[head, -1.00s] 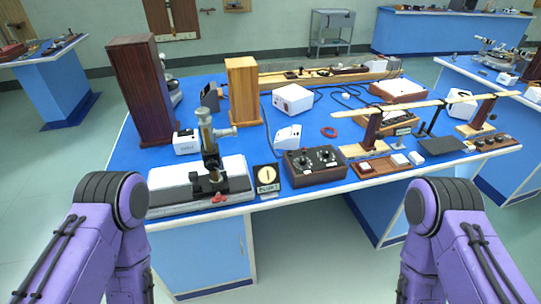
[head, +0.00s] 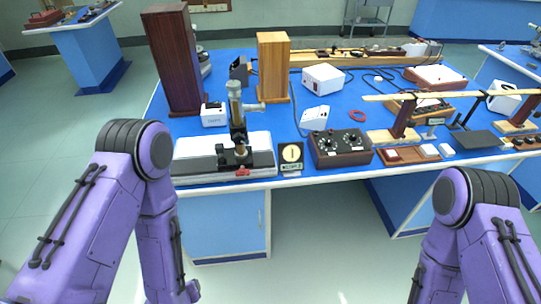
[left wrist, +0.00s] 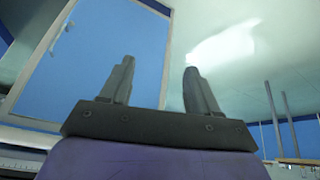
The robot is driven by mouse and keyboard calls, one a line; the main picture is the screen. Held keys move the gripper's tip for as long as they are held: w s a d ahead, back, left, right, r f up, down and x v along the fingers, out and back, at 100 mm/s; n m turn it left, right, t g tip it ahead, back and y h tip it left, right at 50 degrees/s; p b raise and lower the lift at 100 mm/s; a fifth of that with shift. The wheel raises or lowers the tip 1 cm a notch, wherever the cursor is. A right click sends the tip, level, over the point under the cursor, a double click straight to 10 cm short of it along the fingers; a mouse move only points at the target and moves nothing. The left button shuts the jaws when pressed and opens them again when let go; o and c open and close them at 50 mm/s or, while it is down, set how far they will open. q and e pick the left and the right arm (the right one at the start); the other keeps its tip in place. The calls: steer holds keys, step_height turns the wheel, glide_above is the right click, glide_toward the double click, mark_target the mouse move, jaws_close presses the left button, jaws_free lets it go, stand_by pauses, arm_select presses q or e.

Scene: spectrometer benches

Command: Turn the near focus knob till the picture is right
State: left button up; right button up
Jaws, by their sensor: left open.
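A microscope-like instrument (head: 237,110) with an upright grey tube and a side arm stands on a white and dark base (head: 195,158) at the near edge of the blue bench. A small red part (head: 243,172) shows low on its front; I cannot tell which part is the near focus knob. A small dark sign with a pale round disc (head: 291,154) stands just right of it; its lettering is too small to read surely. My left gripper (left wrist: 159,68) is open and empty in the left wrist view, with a blue cabinet door behind it. My right gripper is out of view.
A dark control box with knobs (head: 341,147) stands right of the sign. A tall dark wooden box (head: 174,60) and a lighter one (head: 273,68) stand behind the instrument. The blue bench top (head: 300,182) overhangs cabinets, and the floor before it is clear.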

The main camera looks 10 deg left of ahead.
arm_select(q)
steer(key=w+d+r+n+t+h, duration=0.1)
steer(key=w+d+r+t, duration=0.1)
steer(key=w+d+r, duration=0.4)
steer(key=n+t+y+p, duration=0.15)
steer(key=n+t, duration=0.35)
steer(key=n, duration=1.1)
steer(key=n+t+y, duration=0.2)
steer(key=n+t, duration=0.4)
steer(key=n, duration=1)
glide_toward(239, 141)
steer(key=p+x, duration=0.3)
steer(key=x, duration=0.4)
steer(key=shift+w+r, duration=0.15)
steer(key=shift+r, duration=0.05)
steer(key=shift+w+a+p, duration=0.2)
steer(key=shift+w+p, duration=0.1)
steer(key=shift+w, duration=0.2)
steer(key=shift+f, duration=0.1)
steer(key=c, duration=1)
steer(key=shift+f+m+b, duration=0.2)
steer(key=shift+m+b, duration=0.5)
steer(key=shift+b, duration=0.05)
steer(key=shift+c, duration=0.2)
steer(key=shift+r+m, duration=0.2)
steer(key=shift+m, duration=0.5)
